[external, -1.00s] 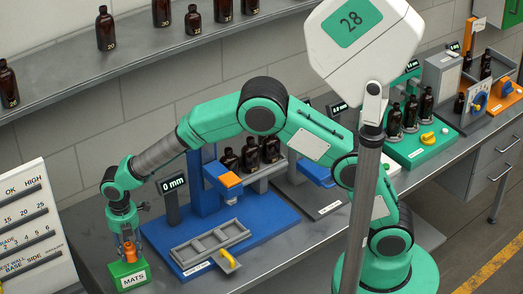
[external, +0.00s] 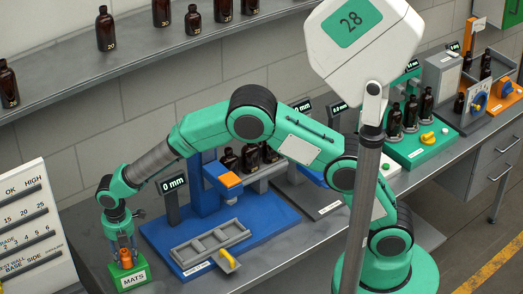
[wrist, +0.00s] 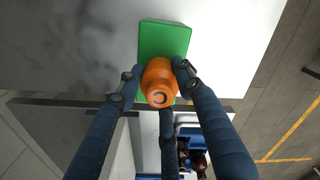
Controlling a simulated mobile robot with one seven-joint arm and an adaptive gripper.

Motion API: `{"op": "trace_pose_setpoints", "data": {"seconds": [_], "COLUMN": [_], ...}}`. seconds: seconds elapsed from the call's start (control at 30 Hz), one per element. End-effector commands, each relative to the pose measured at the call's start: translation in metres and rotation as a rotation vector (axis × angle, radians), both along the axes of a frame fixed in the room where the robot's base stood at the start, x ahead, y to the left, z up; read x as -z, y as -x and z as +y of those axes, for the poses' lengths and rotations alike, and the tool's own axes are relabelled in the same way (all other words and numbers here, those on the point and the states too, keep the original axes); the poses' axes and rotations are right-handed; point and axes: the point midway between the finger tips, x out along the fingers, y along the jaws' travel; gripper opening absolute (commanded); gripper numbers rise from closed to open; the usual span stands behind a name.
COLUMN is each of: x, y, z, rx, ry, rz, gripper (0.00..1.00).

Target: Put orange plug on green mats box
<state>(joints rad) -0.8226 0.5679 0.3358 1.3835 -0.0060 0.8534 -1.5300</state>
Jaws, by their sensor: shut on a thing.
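The orange plug (external: 126,260) is between the fingers of my gripper (external: 125,256), right at the top of the green mats box (external: 129,276). In the wrist view the plug (wrist: 160,82) is held between the fingertips of my gripper (wrist: 158,78). The green box top (wrist: 165,37) shows behind and around it, its near part hidden by the plug. The plug looks upright and seems to touch the box top, but its underside is hidden. The box front carries a "MATS" label.
A blue base plate (external: 262,231) with a grey slotted tray (external: 211,246) stands right of the box. A white board (external: 30,225) with shelves stands at the left. A "0 mm" display (external: 172,185) rises behind. Brown bottles stand on the upper shelf (external: 60,78).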

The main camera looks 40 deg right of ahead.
Motion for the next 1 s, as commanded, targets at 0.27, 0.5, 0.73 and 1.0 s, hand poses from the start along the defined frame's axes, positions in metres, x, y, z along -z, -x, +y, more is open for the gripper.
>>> {"op": "trace_pose_setpoints", "data": {"seconds": [0.27, 0.5, 0.73, 1.0], "x": [0.0025, 0.0061, 0.0054, 0.0022], "y": [-0.0005, -0.0004, -0.0004, -0.0004], "z": [0.0005, 0.0003, 0.0003, 0.0004], "rx": [0.000, 0.000, 0.000, 0.000], "ry": [-0.001, -0.001, -0.001, -0.001], "rz": [-0.001, -0.001, -0.001, -0.001], "gripper": [0.09, 0.38, 0.55, 0.55]}}
